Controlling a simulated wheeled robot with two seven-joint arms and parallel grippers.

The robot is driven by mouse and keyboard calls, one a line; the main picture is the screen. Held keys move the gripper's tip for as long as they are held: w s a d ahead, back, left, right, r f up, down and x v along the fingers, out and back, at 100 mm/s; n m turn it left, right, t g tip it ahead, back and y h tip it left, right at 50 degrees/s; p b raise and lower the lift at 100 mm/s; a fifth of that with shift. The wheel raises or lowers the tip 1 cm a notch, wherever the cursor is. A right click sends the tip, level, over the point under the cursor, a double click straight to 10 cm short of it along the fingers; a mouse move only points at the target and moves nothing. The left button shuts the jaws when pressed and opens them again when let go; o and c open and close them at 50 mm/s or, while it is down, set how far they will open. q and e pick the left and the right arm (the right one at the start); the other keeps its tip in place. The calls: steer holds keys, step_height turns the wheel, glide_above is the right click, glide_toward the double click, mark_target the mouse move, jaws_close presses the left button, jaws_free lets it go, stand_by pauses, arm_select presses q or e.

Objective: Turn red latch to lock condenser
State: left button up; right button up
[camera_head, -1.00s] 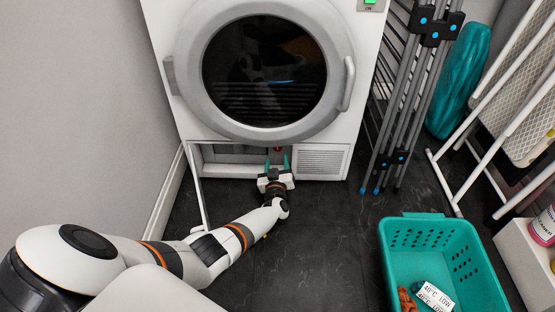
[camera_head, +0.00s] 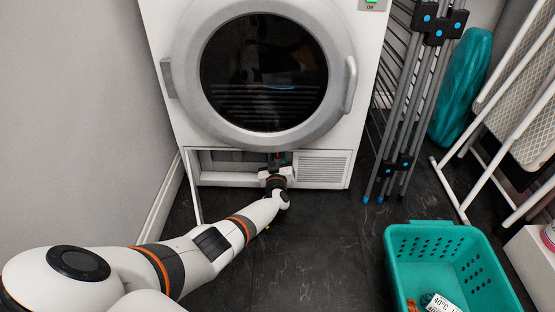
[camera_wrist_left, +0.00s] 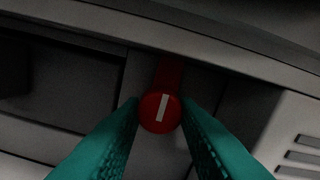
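The red latch is a round knob (camera_wrist_left: 160,112) with a white bar. It is centred between my left gripper's two teal fingers in the left wrist view. The fingertips sit at either side of the knob with hardly any gap, and I cannot tell whether they press on it. The bar runs nearly upright, leaning slightly right. In the head view my left gripper (camera_head: 277,164) reaches into the dryer's (camera_head: 172,115) low opening and mostly hides the latch. The condenser area (camera_head: 228,157) is the dark recess left of the gripper. My right gripper is not in view.
A vent grille (camera_head: 320,168) is right of the opening. An open flap (camera_head: 194,187) stands at its left, near the wall. A folded grey rack (camera_head: 405,110) leans right of the dryer. A teal basket (camera_head: 400,262) with items is on the floor at right. Dark floor is clear in the middle.

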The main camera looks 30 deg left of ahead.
arm_select(q)
steer(key=shift+c, duration=0.7)
steer(key=shift+f+n, duration=0.1)
steer(key=shift+n, duration=0.2)
steer(key=n+b, duration=0.1)
steer(key=n, duration=0.2)
steer(key=n+b, duration=0.1)
steer(key=n, duration=0.4)
steer(key=shift+d, duration=0.1)
steer(key=n+b, duration=0.2)
steer(key=n, duration=0.3)
steer(key=shift+n, duration=0.4)
steer(key=shift+n+b, duration=0.3)
steer(key=shift+n, duration=1.6)
